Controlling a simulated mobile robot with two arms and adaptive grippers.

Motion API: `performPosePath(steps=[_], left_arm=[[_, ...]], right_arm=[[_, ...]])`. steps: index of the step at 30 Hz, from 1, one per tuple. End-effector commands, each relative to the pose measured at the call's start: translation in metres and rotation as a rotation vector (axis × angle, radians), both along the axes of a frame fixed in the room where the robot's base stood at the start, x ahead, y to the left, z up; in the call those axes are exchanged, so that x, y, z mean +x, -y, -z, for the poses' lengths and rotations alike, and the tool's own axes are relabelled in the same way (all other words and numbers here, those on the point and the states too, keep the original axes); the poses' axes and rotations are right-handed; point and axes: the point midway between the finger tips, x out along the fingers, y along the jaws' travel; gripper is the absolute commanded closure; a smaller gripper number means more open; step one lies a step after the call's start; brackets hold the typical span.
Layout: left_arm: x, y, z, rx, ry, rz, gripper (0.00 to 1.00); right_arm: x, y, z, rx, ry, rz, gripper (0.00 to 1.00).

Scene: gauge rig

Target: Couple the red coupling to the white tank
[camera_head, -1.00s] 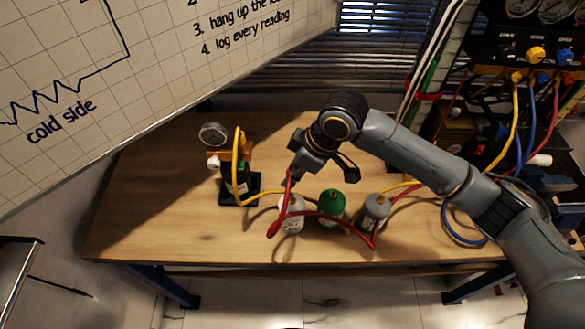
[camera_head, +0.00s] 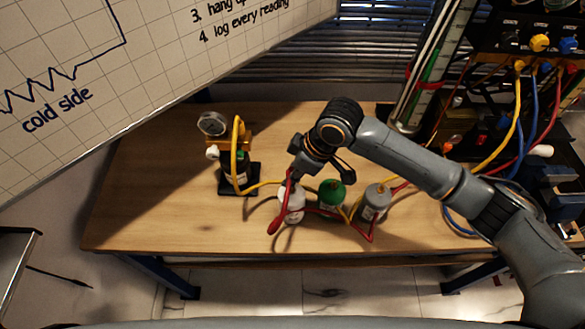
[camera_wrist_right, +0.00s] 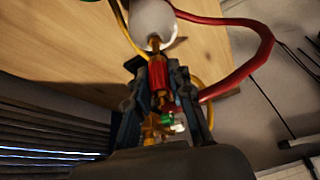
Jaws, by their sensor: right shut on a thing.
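The white tank (camera_head: 293,207) stands on the wooden table, left of the green and grey tanks. In the right wrist view the gripper (camera_wrist_right: 157,82) is shut on the red coupling (camera_wrist_right: 158,74), one finger on each side. A red hose runs from the coupling's side. The coupling's brass end points at the top of the white tank (camera_wrist_right: 151,18) and is in line with its fitting. They look very close or touching; I cannot tell whether they are joined. My left gripper is not in view.
A green tank (camera_head: 331,194) and a grey tank (camera_head: 376,202) stand close to the right. A gauge stand (camera_head: 235,175) with a yellow hose is to the left. The red hose (camera_head: 274,226) loops in front of the tanks. The table's left part is clear.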

Motion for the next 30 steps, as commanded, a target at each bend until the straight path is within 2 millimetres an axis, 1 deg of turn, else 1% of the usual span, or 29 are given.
performPosePath(steps=[4, 17, 30], left_arm=[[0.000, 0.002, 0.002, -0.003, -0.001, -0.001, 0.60], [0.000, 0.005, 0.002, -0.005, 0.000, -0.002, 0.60], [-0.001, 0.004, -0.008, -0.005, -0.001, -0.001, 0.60]], right_arm=[[0.000, 0.000, 0.005, 0.000, 0.000, 0.000, 1.00], [0.000, 0.000, 0.005, 0.000, 0.000, 0.000, 1.00], [0.000, 0.000, 0.004, 0.001, 0.000, 0.000, 1.00]])
